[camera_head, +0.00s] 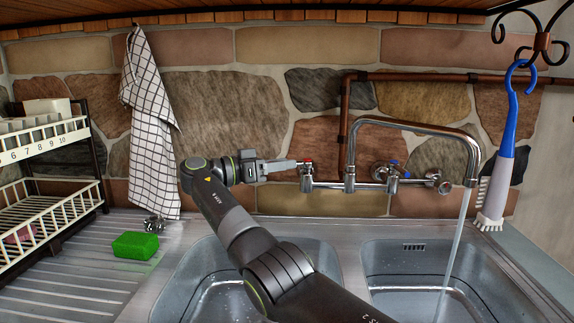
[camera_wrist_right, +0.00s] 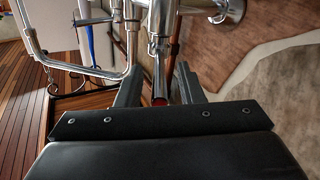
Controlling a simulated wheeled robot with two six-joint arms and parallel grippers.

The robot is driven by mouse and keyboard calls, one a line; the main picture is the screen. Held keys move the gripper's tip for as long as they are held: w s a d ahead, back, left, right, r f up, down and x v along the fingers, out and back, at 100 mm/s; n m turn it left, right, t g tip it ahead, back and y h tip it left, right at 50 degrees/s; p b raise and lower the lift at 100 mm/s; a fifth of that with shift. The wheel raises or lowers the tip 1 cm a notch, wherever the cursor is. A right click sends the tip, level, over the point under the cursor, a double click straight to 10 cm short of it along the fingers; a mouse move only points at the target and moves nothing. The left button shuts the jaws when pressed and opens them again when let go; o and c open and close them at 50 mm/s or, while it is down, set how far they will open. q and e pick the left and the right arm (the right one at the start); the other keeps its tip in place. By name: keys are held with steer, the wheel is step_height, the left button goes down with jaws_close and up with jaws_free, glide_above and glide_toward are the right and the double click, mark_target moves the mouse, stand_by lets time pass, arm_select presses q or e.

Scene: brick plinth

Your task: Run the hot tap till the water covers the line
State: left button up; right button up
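The hot tap (camera_head: 307,176) with its red-marked top is on the left end of the chrome wall mixer (camera_head: 350,183). My right gripper (camera_head: 297,163) reaches it from the left. In the right wrist view my right gripper (camera_wrist_right: 159,78) has its fingers apart, one on each side of the tap's narrow stem and red mark (camera_wrist_right: 159,101), with gaps showing. Water (camera_head: 455,245) runs from the spout (camera_head: 471,178) into the right basin (camera_head: 440,255). Some water seems to lie in its bottom; I cannot make out a line. My left gripper is out of view.
The blue-marked cold tap (camera_head: 393,172) is right of the hot tap. A blue-handled brush (camera_head: 500,180) hangs right of the spout. The left basin (camera_head: 205,275) is partly behind my right arm. A green sponge (camera_head: 135,245), metal scourer (camera_head: 154,224), checked towel (camera_head: 152,130) and dish rack (camera_head: 50,210) are left.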

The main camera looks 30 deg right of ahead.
steer(key=shift+a, duration=2.85)
